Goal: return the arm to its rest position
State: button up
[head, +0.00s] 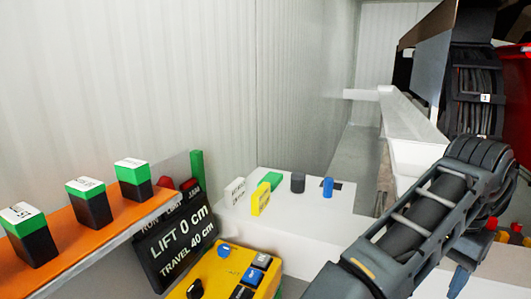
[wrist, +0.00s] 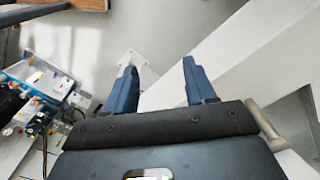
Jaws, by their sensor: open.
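My gripper (wrist: 160,75) shows in the wrist view with its two blue fingers spread apart and nothing between them. Pale floor and a white surface lie beyond the fingertips. In the head view my dark grey arm reaches across the lower right, in front of part of the white bench. I cannot make out the gripper clearly there.
An orange shelf (head: 110,222) with three green-topped black blocks is at left. A black display (head: 180,240) reads LIFT 0 cm, TRAVEL 40 cm, by a yellow control box (head: 228,274). A white bench (head: 300,222) holds small items. Cabled equipment (wrist: 45,95) is left in the wrist view.

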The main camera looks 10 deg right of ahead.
jog(key=s+d+r+n+t+h, duration=0.1)
jog(key=s+d+n+h, duration=0.1)
jog(key=d+h, duration=0.45)
jog(key=s+d+n+t+h, duration=0.15)
jog(key=d+h, duration=0.25)
jog(key=d, duration=0.6)
jog(key=s+a+f+n+t+y, duration=0.2)
jog(key=s+a+f+n+t, duration=0.2)
jog(key=a+n, duration=0.15)
jog(key=s+a+f+n+t+y+b, duration=0.1)
jog(key=s+a+f+n+t+y, duration=0.1)
jog(key=s+a+f+n+t, duration=0.3)
jog(key=s+a+f+n+t+y, duration=0.2)
jog(key=s+a+n+t+y, duration=0.1)
jog(key=a, duration=0.4)
jog(key=s+a+r+m+y, duration=0.3)
jog(key=s+a, duration=1.1)
jog(key=s, duration=0.2)
jog(key=shift+s+a+r, duration=0.15)
jog(key=shift+s+a, duration=0.1)
jog(key=shift+a, duration=0.05)
